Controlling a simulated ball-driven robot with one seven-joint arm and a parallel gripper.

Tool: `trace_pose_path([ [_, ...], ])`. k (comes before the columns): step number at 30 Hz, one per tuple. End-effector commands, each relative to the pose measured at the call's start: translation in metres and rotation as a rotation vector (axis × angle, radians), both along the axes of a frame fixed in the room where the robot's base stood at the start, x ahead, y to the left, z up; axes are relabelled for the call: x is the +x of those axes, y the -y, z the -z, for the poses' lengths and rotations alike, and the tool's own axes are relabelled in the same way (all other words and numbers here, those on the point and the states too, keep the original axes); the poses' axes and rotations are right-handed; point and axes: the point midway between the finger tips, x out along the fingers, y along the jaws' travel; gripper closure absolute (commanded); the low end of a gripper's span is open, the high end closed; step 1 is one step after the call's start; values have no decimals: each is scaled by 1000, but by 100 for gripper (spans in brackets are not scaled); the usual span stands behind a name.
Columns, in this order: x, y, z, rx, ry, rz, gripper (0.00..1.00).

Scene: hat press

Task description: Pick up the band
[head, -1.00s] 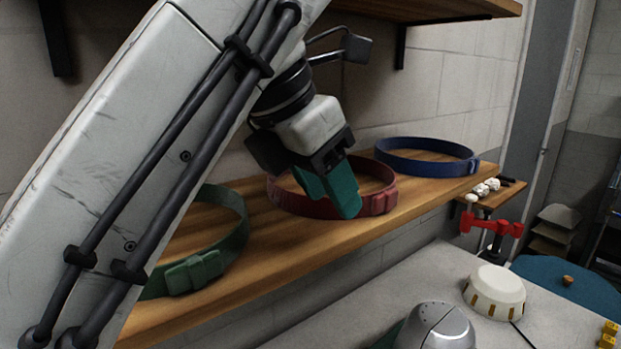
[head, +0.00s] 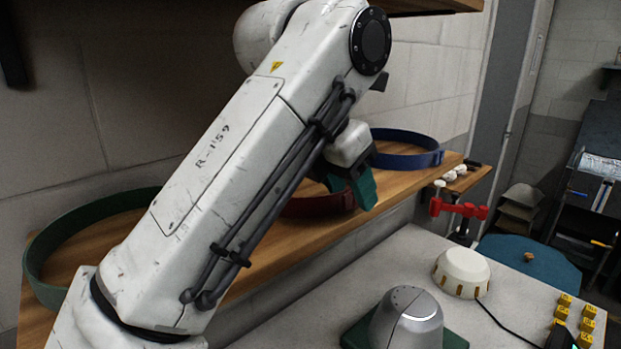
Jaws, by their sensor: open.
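Three bands lie on the wooden shelf (head: 262,262). The green band (head: 48,238) is at the left, partly hidden behind my arm. The dark red band (head: 330,203) is in the middle, mostly hidden by my arm and gripper. The blue band (head: 408,160) is at the right end and shows most fully. My gripper (head: 358,190), with teal fingers, is in front of the red band and left of the blue one. It is open, and no band shows held in it. Whether its fingers touch the red band is hidden.
Below the shelf is a grey worktop with a silver dome (head: 408,318), a cream round device (head: 461,272) and yellow cubes (head: 575,318). A red clamp (head: 458,208) stands past the shelf's right end. An upper shelf (head: 430,6) hangs overhead.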

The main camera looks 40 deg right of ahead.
Motion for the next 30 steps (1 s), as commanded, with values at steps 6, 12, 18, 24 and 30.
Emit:
trace_pose_path([
  [6, 0, 0, 0, 0, 0, 0, 56],
  [12, 0, 0, 0, 0, 0, 0, 76],
  [18, 0, 0, 0, 0, 0, 0, 95],
  [24, 0, 0, 0, 0, 0, 0, 100],
  [30, 0, 0, 0, 0, 0, 0, 100],
])
